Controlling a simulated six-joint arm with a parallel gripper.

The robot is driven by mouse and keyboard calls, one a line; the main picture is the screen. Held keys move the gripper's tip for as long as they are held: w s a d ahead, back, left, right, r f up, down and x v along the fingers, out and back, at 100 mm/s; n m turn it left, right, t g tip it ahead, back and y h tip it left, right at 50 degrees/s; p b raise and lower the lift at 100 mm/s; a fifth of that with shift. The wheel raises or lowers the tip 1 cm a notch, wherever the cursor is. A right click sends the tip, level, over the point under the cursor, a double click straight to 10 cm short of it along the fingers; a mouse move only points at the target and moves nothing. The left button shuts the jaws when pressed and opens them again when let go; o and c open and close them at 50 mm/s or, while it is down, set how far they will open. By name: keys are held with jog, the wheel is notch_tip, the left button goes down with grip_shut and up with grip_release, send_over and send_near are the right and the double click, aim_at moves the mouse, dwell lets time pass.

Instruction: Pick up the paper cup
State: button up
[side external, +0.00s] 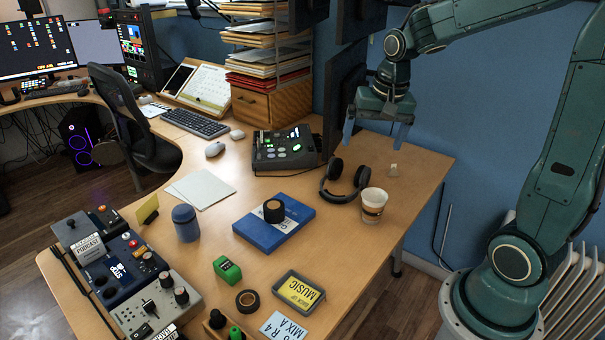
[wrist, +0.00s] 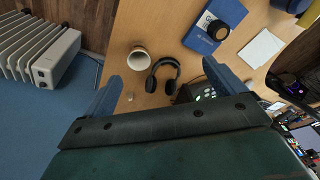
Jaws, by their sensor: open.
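The white paper cup (side external: 373,205) with a brown band stands upright on the wooden desk, near its right edge. In the wrist view the paper cup (wrist: 138,59) shows from above, left of the headphones, with its open rim toward me. My gripper (side external: 378,134) is above the back right part of the desk, higher than the cup and behind it. In the wrist view my gripper (wrist: 160,90) has its two blue fingers spread wide with nothing between them in its grasp. The cup is apart from the fingers.
Black headphones (side external: 345,181) lie just left of the cup. A small pale object (side external: 393,170) lies behind it. Desk right of the cup is clear.

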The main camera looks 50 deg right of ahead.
jog(key=w+d+f+m+g, duration=0.1)
jog(key=w+d+f+m, duration=0.2)
jog(key=d+f, duration=0.35)
jog(key=m+g, duration=0.1)
jog(key=m, duration=0.4)
send_over(374, 201)
jog(key=s+a, duration=0.1)
jog(key=a, duration=0.2)
notch_tip(374, 201, down, 8)
jog(key=shift+s+d+f+y, duration=0.1)
jog(key=shift+s+y, duration=0.05)
jog(key=shift+y, duration=0.25)
jog(key=shift+f, duration=0.1)
notch_tip(374, 201, down, 8)
jog(key=shift+f, duration=0.2)
jog(key=shift+f, duration=0.15)
jog(key=shift+f, duration=2.45)
